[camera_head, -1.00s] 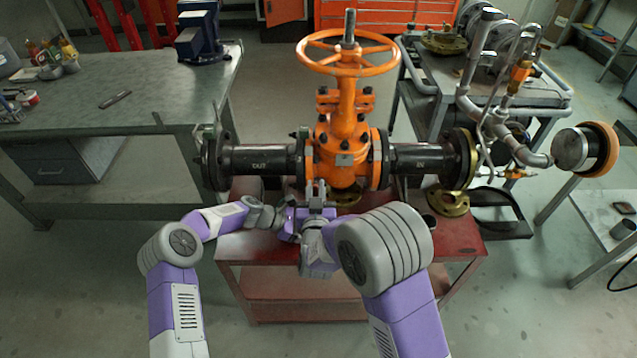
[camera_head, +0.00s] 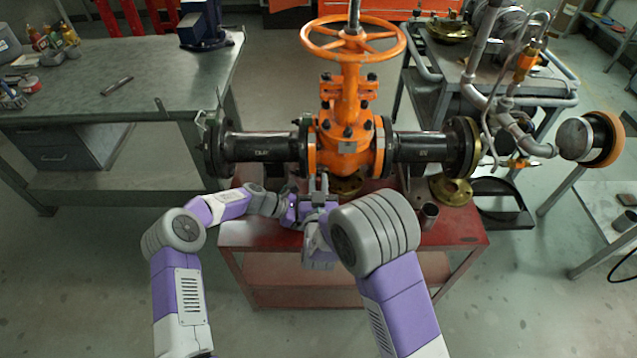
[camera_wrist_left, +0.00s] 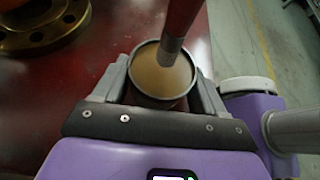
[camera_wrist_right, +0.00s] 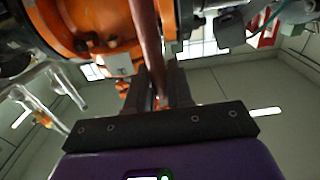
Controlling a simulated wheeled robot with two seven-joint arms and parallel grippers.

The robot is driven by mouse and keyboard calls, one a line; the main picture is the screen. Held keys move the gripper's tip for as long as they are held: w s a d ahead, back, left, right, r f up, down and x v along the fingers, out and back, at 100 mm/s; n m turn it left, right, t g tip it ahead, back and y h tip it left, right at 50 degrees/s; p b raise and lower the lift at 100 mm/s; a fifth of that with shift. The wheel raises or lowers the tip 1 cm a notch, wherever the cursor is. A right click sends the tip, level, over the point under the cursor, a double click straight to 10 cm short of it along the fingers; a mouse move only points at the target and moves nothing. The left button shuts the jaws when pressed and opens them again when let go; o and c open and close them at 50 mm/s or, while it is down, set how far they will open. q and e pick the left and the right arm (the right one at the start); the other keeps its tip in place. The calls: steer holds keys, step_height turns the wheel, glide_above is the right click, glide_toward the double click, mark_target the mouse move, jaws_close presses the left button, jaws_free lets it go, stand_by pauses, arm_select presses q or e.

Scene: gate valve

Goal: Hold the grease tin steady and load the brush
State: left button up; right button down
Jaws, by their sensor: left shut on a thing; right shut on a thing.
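The grease tin (camera_wrist_left: 160,99) is a small round dark-rimmed tin filled with tan grease, in the left wrist view. My left gripper (camera_wrist_left: 162,80) is shut around its sides and holds it upright. The brush (camera_wrist_left: 181,22) comes down from above with a red handle and a metal ferrule. Its lower end is in the tin's mouth at the grease; the bristles cannot be made out. My right gripper (camera_wrist_right: 160,88) is shut on the brush handle (camera_wrist_right: 147,40). In the head view my right gripper (camera_head: 320,190) is in front of the valve, and the tin is hidden there.
The orange gate valve (camera_head: 345,110) with its handwheel (camera_head: 353,38) stands close behind the grippers. Below is the red cart (camera_head: 455,240), with a brass flange (camera_head: 450,190) and a grey cup (camera_head: 429,215) at its right. A workbench (camera_head: 110,95) is at left.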

steer(key=shift+f, duration=0.55)
stand_by(0.9)
steer(key=shift+r, duration=0.1)
steer(key=shift+r, duration=3.45)
arm_select(q)
steer(key=o, duration=0.9)
steer(key=shift+c, duration=0.2)
